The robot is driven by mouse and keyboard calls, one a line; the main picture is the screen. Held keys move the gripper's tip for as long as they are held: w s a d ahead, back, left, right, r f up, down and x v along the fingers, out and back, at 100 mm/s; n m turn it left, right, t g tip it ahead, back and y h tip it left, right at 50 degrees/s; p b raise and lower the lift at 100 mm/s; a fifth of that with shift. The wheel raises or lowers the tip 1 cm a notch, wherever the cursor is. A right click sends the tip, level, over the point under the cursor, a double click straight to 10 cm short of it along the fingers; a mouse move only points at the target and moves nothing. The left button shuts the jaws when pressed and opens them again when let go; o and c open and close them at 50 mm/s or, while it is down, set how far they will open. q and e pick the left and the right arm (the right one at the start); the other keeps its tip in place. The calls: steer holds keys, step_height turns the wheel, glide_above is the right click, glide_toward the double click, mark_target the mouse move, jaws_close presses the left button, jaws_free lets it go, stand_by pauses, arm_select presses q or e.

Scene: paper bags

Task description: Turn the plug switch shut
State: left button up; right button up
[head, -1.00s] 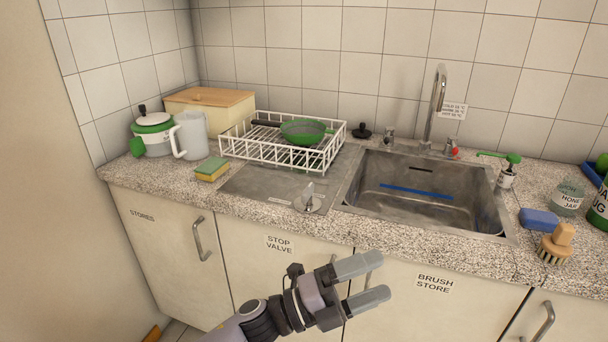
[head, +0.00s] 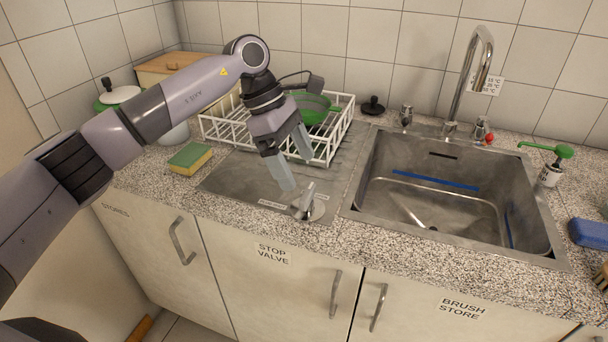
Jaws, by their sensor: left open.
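The plug switch (head: 306,205) is a small metal turn knob with a raised grip on a round plate, set in the front right corner of the steel drainer. A small label (head: 277,204) lies left of it, too small to read. My left gripper (head: 298,173) is open and empty, pointing down just above and behind the knob, apart from it as far as I can tell. The sink (head: 450,200) is right of the knob, with a drain in its floor. My right gripper is not in view.
A white dish rack (head: 225,132) with a green pan (head: 312,108) stands close behind my gripper. A sponge (head: 190,158) lies to the left. A black knobbed plug or lid (head: 373,106), a tap (head: 462,90) and a green-topped soap bottle (head: 550,172) stand around the sink.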

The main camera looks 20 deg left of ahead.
mark_target(306, 191)
arm_select(q)
steer(key=shift+a+p+x, duration=0.15)
steer(key=shift+p+x, duration=0.2)
steer(key=shift+x, duration=1.25)
steer(key=shift+a+p+x, duration=0.15)
steer(key=shift+p+x, duration=0.15)
steer(key=shift+x, duration=1.3)
steer(key=shift+w+f, duration=0.1)
steer(key=shift+f, duration=0.05)
steer(key=c, duration=1.1)
